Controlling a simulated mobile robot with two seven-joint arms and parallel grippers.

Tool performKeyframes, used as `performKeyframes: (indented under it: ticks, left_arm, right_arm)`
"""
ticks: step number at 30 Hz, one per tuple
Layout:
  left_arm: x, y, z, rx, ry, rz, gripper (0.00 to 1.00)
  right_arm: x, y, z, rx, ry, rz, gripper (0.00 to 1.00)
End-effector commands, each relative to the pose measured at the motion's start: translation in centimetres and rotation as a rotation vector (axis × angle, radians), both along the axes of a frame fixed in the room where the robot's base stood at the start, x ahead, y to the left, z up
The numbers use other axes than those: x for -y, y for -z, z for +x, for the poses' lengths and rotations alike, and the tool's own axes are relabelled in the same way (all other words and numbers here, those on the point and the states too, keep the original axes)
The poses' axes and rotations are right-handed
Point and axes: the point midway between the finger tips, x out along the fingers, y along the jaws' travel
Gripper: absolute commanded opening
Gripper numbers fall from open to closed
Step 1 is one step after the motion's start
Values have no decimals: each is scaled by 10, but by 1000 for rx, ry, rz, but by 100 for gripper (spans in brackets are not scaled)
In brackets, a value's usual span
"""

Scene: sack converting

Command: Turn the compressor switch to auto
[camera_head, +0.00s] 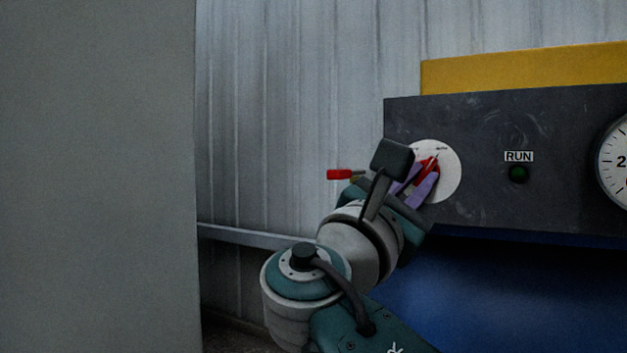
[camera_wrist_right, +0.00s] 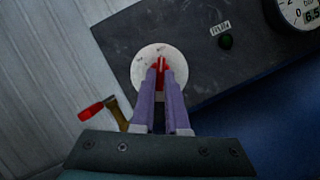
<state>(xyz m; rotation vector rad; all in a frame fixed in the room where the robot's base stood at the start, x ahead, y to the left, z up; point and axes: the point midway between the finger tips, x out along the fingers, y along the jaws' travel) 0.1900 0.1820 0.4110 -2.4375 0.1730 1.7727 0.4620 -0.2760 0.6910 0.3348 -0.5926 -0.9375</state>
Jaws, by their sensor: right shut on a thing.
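The compressor switch is a red knob (camera_head: 429,166) on a round white dial plate (camera_head: 450,175) at the left of a dark panel. Small lettering at the dial's upper right seems to read AUTO, and the knob's upper end points toward it. My right gripper (camera_head: 418,181) has purple fingers and is shut on the red knob. In the right wrist view the knob (camera_wrist_right: 162,66) shows between the two fingertips, in front of the dial plate (camera_wrist_right: 145,62). The gripper hides part of the knob and the dial's lower left. My left gripper is not in view.
The dark panel (camera_head: 500,130) also carries a RUN label with a dark green lamp (camera_head: 518,173) and a gauge (camera_head: 615,162). A red-handled valve (camera_head: 340,174) sticks out left of the panel, close to my right wrist. A grey surface (camera_head: 100,170) fills the left side.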

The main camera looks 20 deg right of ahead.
Motion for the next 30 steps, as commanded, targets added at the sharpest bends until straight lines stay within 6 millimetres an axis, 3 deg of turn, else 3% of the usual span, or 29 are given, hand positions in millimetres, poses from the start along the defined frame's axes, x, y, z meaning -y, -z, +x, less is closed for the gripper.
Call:
performKeyframes:
  ticks: [1, 2, 3, 10, 20, 30]
  left_arm:
    - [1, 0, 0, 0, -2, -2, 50]
    - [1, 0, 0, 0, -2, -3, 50]
    - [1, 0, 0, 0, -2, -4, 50]
    - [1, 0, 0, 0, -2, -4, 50]
    - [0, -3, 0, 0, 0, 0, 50]
    - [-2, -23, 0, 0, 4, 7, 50]
  right_arm:
    - [0, 0, 0, 2, -1, 3, 0]
    - [0, 0, 0, 2, -1, 3, 13]
    - [0, 0, 0, 2, -1, 3, 18]
    - [0, 0, 0, 1, 0, 0, 42]
    - [-5, 1, -3, -3, 0, 0, 42]
    - [-59, 21, -31, -4, -3, 2, 42]
